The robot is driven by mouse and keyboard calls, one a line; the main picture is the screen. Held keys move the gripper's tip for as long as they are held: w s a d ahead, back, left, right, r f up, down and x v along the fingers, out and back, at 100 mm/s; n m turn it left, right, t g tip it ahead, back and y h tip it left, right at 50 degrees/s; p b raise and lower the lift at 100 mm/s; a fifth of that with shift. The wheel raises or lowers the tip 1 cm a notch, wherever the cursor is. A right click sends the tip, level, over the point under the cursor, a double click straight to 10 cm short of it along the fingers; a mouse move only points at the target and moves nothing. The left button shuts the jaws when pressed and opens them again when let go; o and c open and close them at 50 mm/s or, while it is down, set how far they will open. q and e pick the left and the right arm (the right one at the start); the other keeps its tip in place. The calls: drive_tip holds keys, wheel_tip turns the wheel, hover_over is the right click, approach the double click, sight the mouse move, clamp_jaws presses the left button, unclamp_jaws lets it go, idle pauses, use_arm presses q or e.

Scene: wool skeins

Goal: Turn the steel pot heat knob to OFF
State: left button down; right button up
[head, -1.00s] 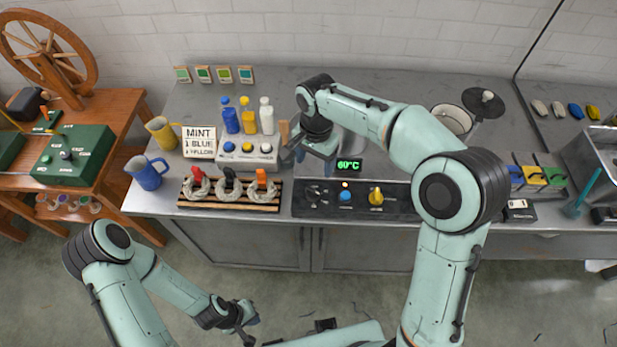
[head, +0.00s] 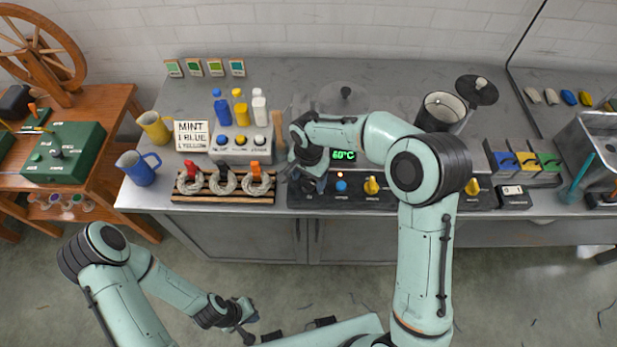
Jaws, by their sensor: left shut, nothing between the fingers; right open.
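The dark control panel (head: 410,197) runs along the counter's front edge under a green display reading 60°C (head: 343,155). It carries a blue knob (head: 341,186), a yellow knob (head: 371,186) and another yellow knob (head: 472,187). The labels are too small to read, so I cannot tell which knob is the steel pot's. My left gripper (head: 248,332) is shut and empty, low over the floor.
Behind my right arm are a lid (head: 342,98) and an open pot (head: 440,110). A wooden rack of skeins (head: 223,186) is left of the panel, with a grey button box (head: 240,148) and bottles (head: 239,107) behind. Colored switches (head: 527,162) stand to the right.

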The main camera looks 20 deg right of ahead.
drive_tip(key=c, duration=1.1)
drive_tip(key=shift+o, duration=0.2)
